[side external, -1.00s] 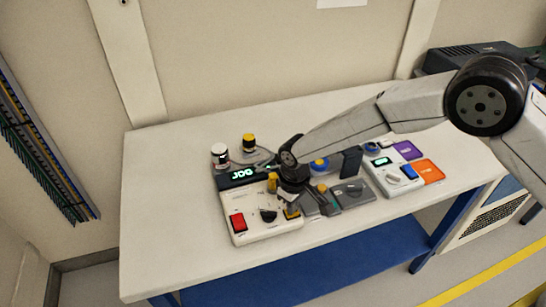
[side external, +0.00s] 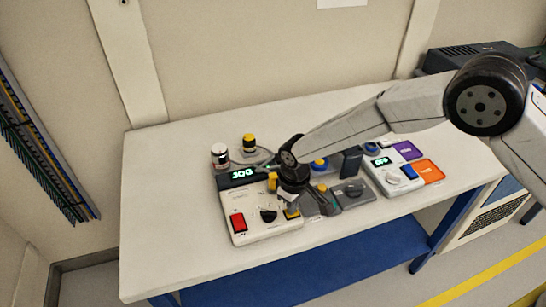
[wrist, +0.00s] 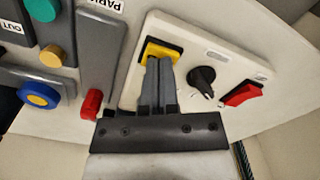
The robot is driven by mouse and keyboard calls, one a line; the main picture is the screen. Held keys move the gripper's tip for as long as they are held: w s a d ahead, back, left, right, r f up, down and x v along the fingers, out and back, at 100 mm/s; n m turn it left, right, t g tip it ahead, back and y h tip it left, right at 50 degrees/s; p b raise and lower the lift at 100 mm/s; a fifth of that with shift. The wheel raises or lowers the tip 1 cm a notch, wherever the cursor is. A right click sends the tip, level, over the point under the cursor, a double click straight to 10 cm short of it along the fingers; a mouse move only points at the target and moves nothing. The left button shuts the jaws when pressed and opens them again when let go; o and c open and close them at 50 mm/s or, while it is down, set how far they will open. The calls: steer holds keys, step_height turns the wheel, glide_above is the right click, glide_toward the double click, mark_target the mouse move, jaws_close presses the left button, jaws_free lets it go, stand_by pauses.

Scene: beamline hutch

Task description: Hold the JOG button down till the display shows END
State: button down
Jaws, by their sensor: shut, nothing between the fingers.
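The white control box (side external: 240,212) stands at the front left of the table, with a display (side external: 242,174) at its back edge showing green characters that look like JOG. A square yellow button (wrist: 154,48) sits on the box; no legible JOG label shows on it. It is partly visible in the side view too (side external: 292,213). My gripper (wrist: 160,60) is shut and empty, its fingertips over the yellow button and seemingly against it. The fingers hide part of the button, so I cannot tell how far it is pressed.
A black knob (wrist: 202,80) and a red rocker switch (wrist: 243,93) share the box. Grey units with a blue button (wrist: 38,95) and a red part (wrist: 92,104) stand close by. Another white box (side external: 392,177) has a display reading OFF. The table's front left is clear.

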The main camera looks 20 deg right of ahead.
steer(key=shift+r, duration=0.1)
stand_by(0.6)
steer(key=shift+r, duration=3.4)
steer(key=shift+d+r, duration=0.1)
steer(key=shift+d, duration=0.1)
steer(key=s+d+r+m+t, duration=0.1)
steer(key=s+d+r+m, duration=0.15)
steer(key=d, duration=0.55)
steer(key=s+d+r+m, duration=0.1)
steer(key=s+d+r, duration=0.25)
steer(key=d, duration=0.45)
steer(key=s+d+r+m+t, duration=0.1)
steer(key=s+d+m, duration=0.1)
steer(key=s+d, duration=0.8)
steer(key=shift+s+d+r+t, duration=0.2)
steer(key=shift+s+r+t, duration=0.1)
steer(key=shift+s, duration=0.9)
